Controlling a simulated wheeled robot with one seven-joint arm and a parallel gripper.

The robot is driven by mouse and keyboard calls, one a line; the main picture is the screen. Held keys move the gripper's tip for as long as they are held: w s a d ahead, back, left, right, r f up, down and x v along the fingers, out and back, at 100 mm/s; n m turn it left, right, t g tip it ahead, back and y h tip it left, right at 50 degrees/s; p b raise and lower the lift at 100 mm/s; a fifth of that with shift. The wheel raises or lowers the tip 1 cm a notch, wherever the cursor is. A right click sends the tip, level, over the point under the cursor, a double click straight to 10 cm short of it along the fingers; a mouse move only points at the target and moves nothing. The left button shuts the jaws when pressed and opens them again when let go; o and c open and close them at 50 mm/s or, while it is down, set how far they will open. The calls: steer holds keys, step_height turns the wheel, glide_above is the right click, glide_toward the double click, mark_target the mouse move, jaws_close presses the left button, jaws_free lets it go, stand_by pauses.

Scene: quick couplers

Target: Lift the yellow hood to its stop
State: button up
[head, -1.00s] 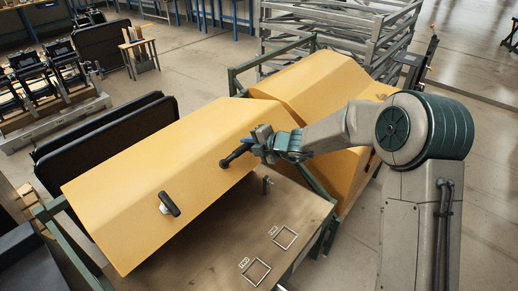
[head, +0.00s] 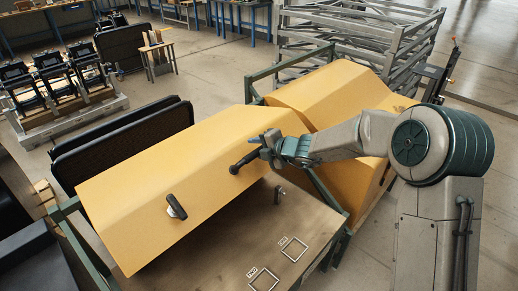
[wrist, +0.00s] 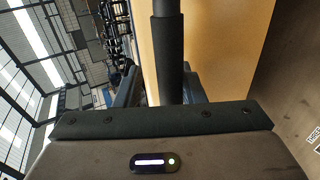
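The yellow hood (head: 150,180) is a long, bent sheet cover over a brown bench top (head: 225,250) in the head view. Its lower edge appears to stand above the bench. Two dark handles stick out from it: a left one (head: 176,207) and a right one (head: 243,163). My gripper (head: 268,150) is at the right handle, coming from the right. In the wrist view the black handle bar (wrist: 168,55) runs down between my bluish fingers, which appear closed on it. The hood's yellow face (wrist: 225,50) lies just beside the bar. My fingertips are mostly hidden.
A second yellow cover (head: 335,90) stands to the right, under my arm. A green frame (head: 325,195) edges the bench. Dark panels (head: 120,140) stand behind the hood. A grey metal rack (head: 350,35) is at the back. A small upright peg (head: 279,195) stands on the bench.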

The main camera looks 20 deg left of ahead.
steer(key=shift+f, duration=0.1)
steer(key=shift+d, duration=0.25)
steer(key=v, duration=1.3)
steer(key=shift+r+b, duration=0.25)
steer(key=shift+b, duration=0.05)
steer(key=shift+s+d, duration=0.1)
